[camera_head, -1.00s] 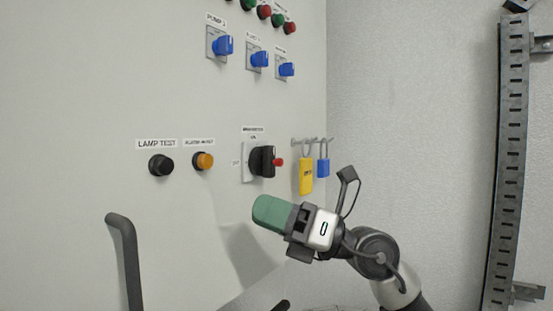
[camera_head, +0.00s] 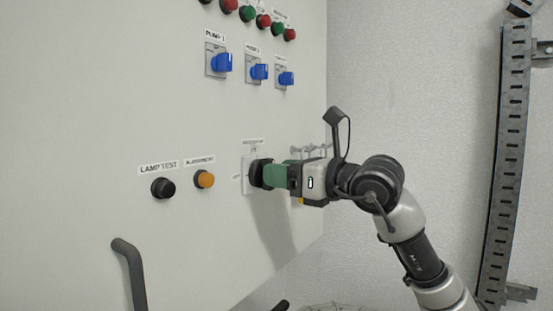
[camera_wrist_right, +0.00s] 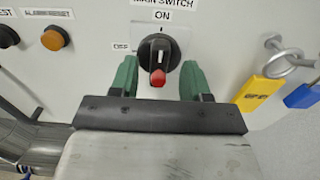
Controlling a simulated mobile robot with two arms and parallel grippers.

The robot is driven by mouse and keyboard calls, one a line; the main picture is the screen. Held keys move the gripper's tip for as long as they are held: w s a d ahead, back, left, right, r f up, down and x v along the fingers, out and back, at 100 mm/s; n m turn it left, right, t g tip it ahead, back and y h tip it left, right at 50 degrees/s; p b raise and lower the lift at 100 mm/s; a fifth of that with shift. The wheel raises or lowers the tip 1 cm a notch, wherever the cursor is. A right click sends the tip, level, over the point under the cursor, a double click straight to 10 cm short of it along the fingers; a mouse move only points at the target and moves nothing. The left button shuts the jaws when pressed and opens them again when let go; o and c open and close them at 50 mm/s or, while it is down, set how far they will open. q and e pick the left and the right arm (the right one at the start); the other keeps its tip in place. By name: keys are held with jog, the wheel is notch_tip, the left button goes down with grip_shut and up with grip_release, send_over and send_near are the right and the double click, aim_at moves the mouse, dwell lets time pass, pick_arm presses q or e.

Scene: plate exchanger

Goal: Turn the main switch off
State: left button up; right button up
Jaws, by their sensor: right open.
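The main switch is a black rotary knob with a red tip on a pale plate. In the right wrist view the knob (camera_wrist_right: 158,62) points up toward the ON label, with OFF at its left. In the head view the switch (camera_head: 257,173) is partly hidden by my right gripper (camera_head: 270,175). My right gripper also shows in the right wrist view (camera_wrist_right: 158,80), open, with one green finger on each side of the knob. Gaps show between the fingers and the red tip. I do not see my left gripper.
A black lamp test button (camera_head: 163,188) and an orange button (camera_head: 204,180) sit left of the switch. Blue selector knobs (camera_head: 222,63) are above. A yellow padlock (camera_wrist_right: 258,92) and a blue padlock (camera_wrist_right: 300,96) hang at right. A dark handle (camera_head: 131,270) is lower left.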

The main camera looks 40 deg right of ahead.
jog(key=shift+x, duration=0.75)
jog(key=shift+f, duration=0.1)
grip_shut()
